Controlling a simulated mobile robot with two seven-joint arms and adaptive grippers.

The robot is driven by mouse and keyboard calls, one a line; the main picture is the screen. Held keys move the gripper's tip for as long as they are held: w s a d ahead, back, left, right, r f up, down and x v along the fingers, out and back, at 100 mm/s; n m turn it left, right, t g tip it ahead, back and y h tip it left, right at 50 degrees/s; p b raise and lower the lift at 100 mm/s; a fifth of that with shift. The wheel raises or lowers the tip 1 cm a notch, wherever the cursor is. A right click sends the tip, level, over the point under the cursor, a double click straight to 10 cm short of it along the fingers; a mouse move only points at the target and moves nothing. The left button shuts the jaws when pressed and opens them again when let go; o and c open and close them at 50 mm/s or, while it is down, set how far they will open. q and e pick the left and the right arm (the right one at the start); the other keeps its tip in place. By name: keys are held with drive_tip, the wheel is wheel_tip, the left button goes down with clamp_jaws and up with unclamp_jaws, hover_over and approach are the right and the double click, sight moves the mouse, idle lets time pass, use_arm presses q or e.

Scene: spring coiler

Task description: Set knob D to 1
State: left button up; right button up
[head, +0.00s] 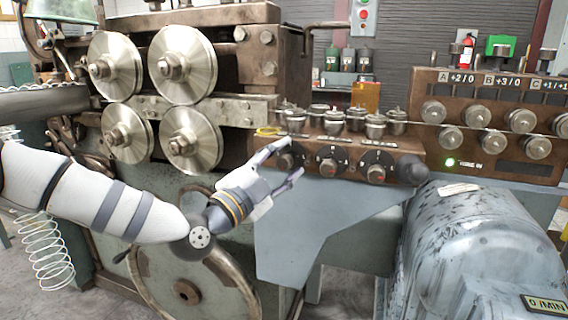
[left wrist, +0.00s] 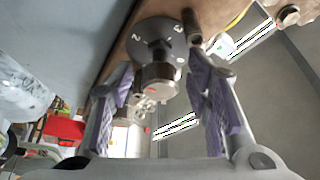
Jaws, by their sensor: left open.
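A brown panel (head: 350,150) in the head view carries three round knobs on dark dials. The left knob (head: 285,160) is partly covered by my left gripper (head: 290,159); the middle knob (head: 329,167) and right knob (head: 376,173) are clear. I cannot read which knob is D. In the left wrist view a metal knob (left wrist: 158,82) on a grey dial (left wrist: 150,40) with numerals shows between the two purple-padded fingers of my left gripper (left wrist: 162,88). The fingers are open, with a gap visible on each side. My right gripper is out of view.
Several metal rollers (head: 335,121) stand above the panel. Large steel discs (head: 187,60) are at left. A box with A, B and C readouts (head: 490,85) is at right. A grey motor (head: 480,250) fills the lower right, and a dark ball (head: 413,169) sits at the panel's right end.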

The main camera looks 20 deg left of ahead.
use_arm(q)
clamp_jaws()
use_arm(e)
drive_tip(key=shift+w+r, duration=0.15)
